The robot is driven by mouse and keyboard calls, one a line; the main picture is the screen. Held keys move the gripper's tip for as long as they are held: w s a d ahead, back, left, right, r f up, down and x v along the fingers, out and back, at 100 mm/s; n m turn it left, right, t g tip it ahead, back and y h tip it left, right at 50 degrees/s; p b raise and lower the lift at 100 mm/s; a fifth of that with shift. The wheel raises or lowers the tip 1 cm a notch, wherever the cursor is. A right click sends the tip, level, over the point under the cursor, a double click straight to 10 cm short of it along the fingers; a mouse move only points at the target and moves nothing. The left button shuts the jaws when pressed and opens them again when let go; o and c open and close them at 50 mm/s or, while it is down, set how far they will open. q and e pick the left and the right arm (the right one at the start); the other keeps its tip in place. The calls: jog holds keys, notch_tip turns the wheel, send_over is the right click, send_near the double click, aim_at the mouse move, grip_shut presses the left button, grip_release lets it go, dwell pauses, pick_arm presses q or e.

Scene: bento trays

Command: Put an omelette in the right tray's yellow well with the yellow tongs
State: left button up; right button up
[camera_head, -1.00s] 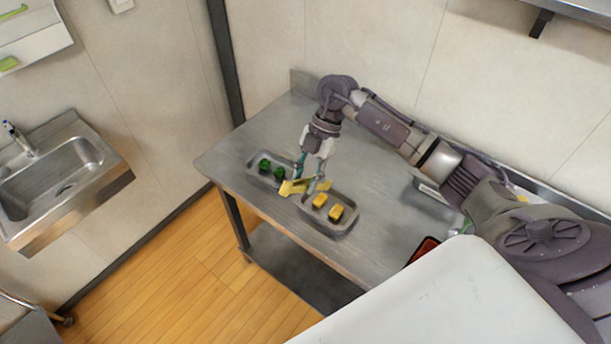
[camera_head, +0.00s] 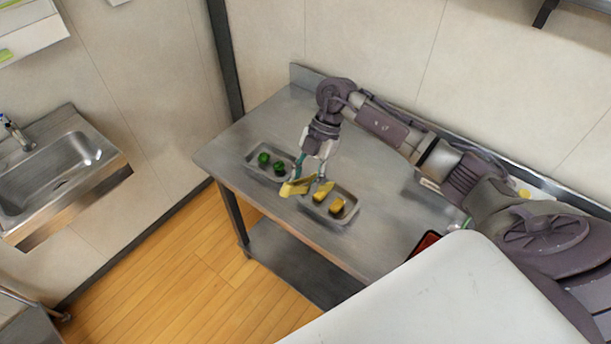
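My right gripper (camera_head: 309,172) points down over the metal bench and appears shut on the yellow tongs (camera_head: 295,188). The tongs' two yellow jaws are spread apart, and the right one is over the omelette pan (camera_head: 344,222). A yellow omelette (camera_head: 337,206) lies at the right in this pan. Another yellow shape shows at the pan's left, where omelette and tong jaw overlap; I cannot tell whether they touch. Only a red edge of what may be a bento tray (camera_head: 426,243) shows beside my white body. Its yellow well is hidden. My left gripper is not in view.
A second metal pan (camera_head: 250,163) with green pieces (camera_head: 279,168) stands left of the omelettes. The metal bench (camera_head: 235,150) is clear at its left end. A wall stands close behind it. A sink (camera_head: 60,165) is far left.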

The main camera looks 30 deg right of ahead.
jog(key=shift+f, duration=0.45)
jog(key=shift+f, duration=0.1)
notch_tip(320, 180, down, 3)
jog(key=shift+f+b, duration=0.1)
jog(key=shift+b, duration=0.9)
grip_shut()
